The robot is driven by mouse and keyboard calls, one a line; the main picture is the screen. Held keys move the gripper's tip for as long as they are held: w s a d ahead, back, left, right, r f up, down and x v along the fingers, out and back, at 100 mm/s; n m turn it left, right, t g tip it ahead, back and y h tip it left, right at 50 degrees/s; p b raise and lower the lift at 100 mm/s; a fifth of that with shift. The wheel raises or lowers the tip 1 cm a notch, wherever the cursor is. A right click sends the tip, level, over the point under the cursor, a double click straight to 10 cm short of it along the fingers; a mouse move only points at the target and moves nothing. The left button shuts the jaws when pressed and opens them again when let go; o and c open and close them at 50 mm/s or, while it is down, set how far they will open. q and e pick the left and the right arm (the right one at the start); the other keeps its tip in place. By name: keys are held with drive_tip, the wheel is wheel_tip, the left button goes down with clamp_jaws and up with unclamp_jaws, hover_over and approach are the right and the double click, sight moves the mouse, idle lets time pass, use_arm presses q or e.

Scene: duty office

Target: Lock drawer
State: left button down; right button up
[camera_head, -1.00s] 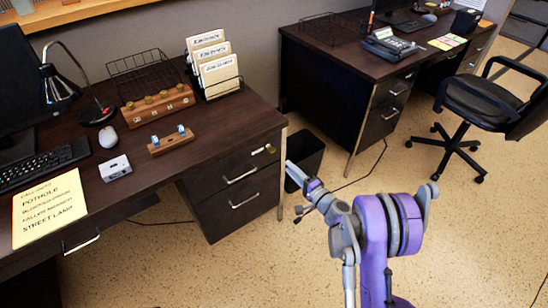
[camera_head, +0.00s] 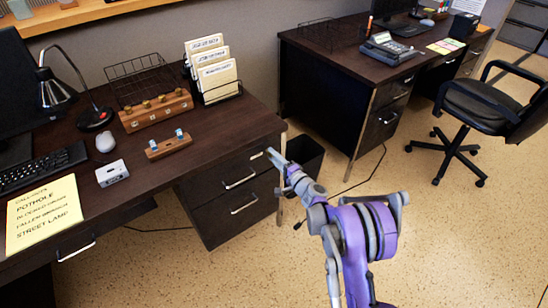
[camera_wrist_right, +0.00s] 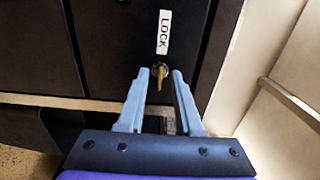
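The desk's upper drawer (camera_head: 236,168) is closed, with a metal handle on its dark front. In the right wrist view a white LOCK label (camera_wrist_right: 164,32) lies on the drawer front, and a brass key (camera_wrist_right: 159,76) sticks out of the lock beside it. My right gripper (camera_head: 272,155) is at the drawer's right end in the head view, where it hides the key. In the wrist view the right gripper (camera_wrist_right: 160,76) is open, its fingertips on either side of the key with small gaps visible. My left gripper is in no view.
A black waste bin (camera_head: 304,156) stands right behind my right gripper, between the desks. A lower drawer (camera_head: 240,204) is closed below. An office chair (camera_head: 485,105) stands at the right.

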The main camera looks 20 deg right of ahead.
clamp_jaws()
idle(1.4)
